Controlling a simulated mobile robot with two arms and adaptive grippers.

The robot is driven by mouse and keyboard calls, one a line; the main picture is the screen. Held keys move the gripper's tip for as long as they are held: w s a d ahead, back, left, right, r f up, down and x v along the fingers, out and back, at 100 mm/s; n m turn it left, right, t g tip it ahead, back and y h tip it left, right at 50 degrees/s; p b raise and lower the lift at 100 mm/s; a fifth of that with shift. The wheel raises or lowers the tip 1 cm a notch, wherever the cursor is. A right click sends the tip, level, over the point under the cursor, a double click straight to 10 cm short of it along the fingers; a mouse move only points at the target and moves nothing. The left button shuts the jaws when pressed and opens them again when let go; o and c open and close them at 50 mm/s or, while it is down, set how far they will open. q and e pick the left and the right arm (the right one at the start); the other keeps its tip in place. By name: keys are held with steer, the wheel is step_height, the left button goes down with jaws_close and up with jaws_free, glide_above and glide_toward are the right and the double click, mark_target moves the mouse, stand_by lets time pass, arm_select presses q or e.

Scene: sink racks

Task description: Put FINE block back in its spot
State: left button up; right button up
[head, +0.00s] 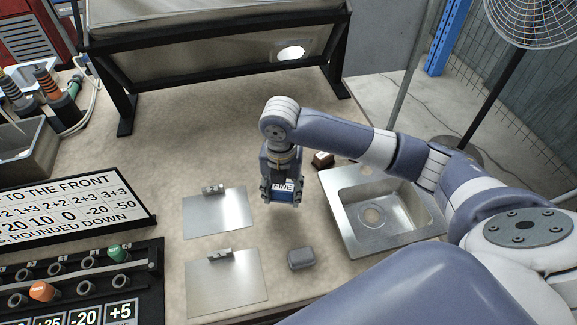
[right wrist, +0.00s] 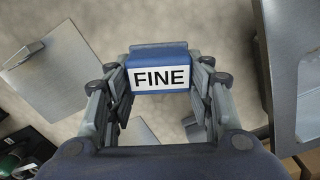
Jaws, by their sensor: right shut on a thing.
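The FINE block (head: 283,188) is blue with a white label reading FINE. My right gripper (head: 281,191) is shut on it and holds it above the counter, between the metal plates and the sink. In the right wrist view the FINE block (right wrist: 160,77) sits between the two fingers, label facing the camera. Its spot cannot be told for sure from these views. My left gripper is not in view.
Two metal plates with small clips, an upper one (head: 225,213) and a lower one (head: 235,285), lie left of the gripper. A grey block (head: 301,258) and a brown block (head: 322,159) rest on the counter. The sink (head: 345,190) is right; a peg rack (head: 145,258) is lower left.

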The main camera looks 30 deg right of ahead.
steer(key=w+d, duration=0.2)
steer(key=w, duration=0.1)
steer(key=w+d, duration=0.2)
steer(key=w, duration=0.2)
steer(key=w+d+f+p, duration=0.1)
steer(key=w+d, duration=0.1)
steer(key=w, duration=0.1)
steer(key=shift+w+d, duration=0.2)
steer(key=shift+w, duration=0.1)
steer(key=shift+f+p, duration=0.35)
steer(key=shift+f, duration=1.25)
steer(key=shift+d+f, duration=0.1)
steer(key=shift+f, duration=0.15)
steer(key=shift+f, duration=0.2)
steer(key=o, duration=1)
